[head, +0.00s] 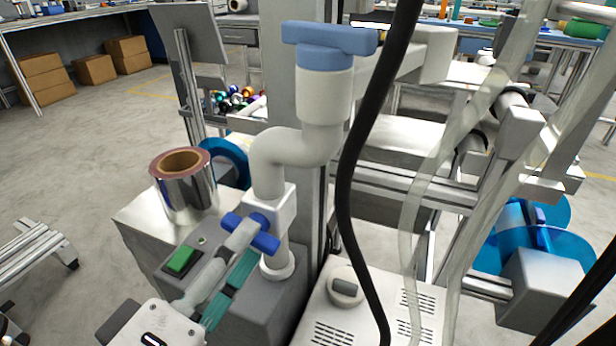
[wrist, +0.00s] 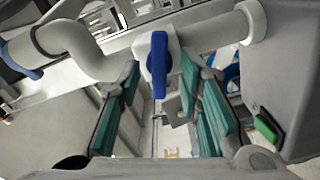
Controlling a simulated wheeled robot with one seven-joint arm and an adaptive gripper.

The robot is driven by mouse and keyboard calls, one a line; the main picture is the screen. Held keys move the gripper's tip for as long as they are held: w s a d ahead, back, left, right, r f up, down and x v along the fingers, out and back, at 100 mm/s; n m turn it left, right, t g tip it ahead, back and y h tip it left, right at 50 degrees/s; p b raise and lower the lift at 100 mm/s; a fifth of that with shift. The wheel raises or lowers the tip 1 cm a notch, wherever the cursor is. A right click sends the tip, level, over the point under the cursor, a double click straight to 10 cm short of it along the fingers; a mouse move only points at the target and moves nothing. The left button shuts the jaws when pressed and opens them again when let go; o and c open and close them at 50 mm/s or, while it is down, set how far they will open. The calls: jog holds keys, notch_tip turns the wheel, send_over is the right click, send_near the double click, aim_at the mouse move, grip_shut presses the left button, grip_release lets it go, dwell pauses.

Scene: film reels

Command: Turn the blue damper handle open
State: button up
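The blue damper handle (head: 262,242) is a short bar on the white valve block (head: 283,207) of a vertical pipe in the head view. In the wrist view the handle (wrist: 159,62) stands near the middle, lengthwise up the picture, on the pale block. My gripper (head: 246,250) reaches up to the handle from below left in the head view. In the wrist view, its teal-padded fingers (wrist: 161,85) are apart, one on each side of the handle, with visible gaps. Part of the handle is hidden behind a finger in the head view.
The white pipe (head: 275,165) bends above the valve to a blue-collared top (head: 325,60). A silver foil roll (head: 187,182) stands on the grey cabinet beside a green button (head: 180,260). A black cable (head: 345,190) and clear hoses (head: 440,170) hang to the right.

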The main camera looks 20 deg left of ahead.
jog(key=shift+w+d, duration=0.1)
jog(key=shift+w, duration=0.7)
jog(key=shift+c, duration=0.6)
grip_shut()
jog(key=shift+m, duration=0.4)
jog(key=m, duration=1.3)
